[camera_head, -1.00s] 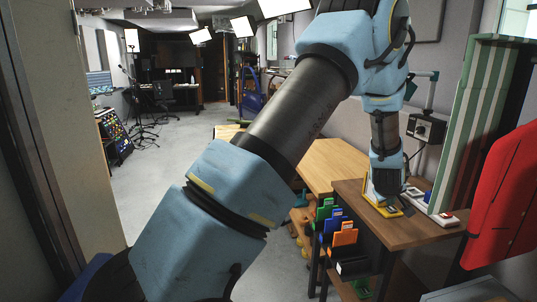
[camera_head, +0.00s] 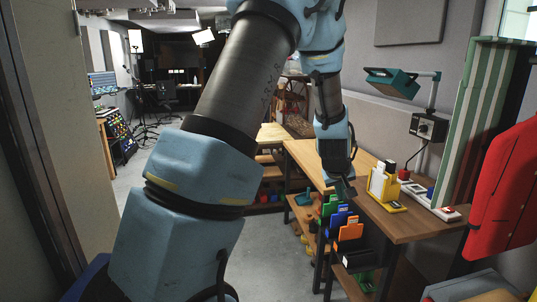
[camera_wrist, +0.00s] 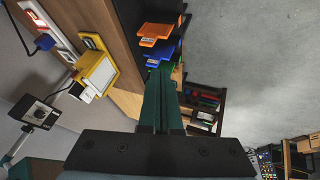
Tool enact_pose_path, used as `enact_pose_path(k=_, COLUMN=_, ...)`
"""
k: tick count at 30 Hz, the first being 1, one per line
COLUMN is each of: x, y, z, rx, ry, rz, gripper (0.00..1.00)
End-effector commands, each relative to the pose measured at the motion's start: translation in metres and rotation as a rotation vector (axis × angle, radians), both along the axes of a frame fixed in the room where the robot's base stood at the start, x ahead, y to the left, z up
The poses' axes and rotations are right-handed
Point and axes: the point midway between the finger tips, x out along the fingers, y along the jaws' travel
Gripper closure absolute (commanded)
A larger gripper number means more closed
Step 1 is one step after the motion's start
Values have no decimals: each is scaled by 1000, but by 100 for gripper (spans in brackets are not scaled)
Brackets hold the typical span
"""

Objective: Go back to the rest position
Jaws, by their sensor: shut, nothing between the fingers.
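My gripper (camera_head: 344,188) is in front of the left front edge of the wooden table (camera_head: 420,226) in the head view, close above the coloured folders (camera_head: 345,222). In the wrist view my gripper (camera_wrist: 163,82) shows its two dark green fingers side by side and closed, with nothing held. The yellow stand (camera_head: 382,183) stands on the table to the right of my gripper, apart from it. It also shows in the wrist view (camera_wrist: 98,72). My arm reaches up and over from the lower left of the head view.
A teal lamp (camera_head: 393,82) on a wall box rises behind the table. A power strip (camera_head: 433,203) lies along the table's right side. The floor (camera_head: 262,245) left of the table is clear.

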Motion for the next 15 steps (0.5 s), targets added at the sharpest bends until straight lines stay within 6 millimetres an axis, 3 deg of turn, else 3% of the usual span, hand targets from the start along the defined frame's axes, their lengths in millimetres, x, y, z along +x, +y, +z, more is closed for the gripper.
enact_pose_path(k=1, x=-4, y=28, z=7, rx=26, ry=16, rz=2, gripper=100)
enact_pose_path(k=5, x=-33, y=106, z=19, rx=120, ry=85, rz=-21, gripper=100)
enact_pose_path(k=9, x=-86, y=189, z=29, rx=220, ry=183, rz=-58, gripper=100)
enact_pose_path(k=12, x=-125, y=232, z=33, rx=272, ry=249, rz=-83, gripper=100)
enact_pose_path(k=15, x=-156, y=260, z=35, rx=306, ry=299, rz=-105, gripper=100)
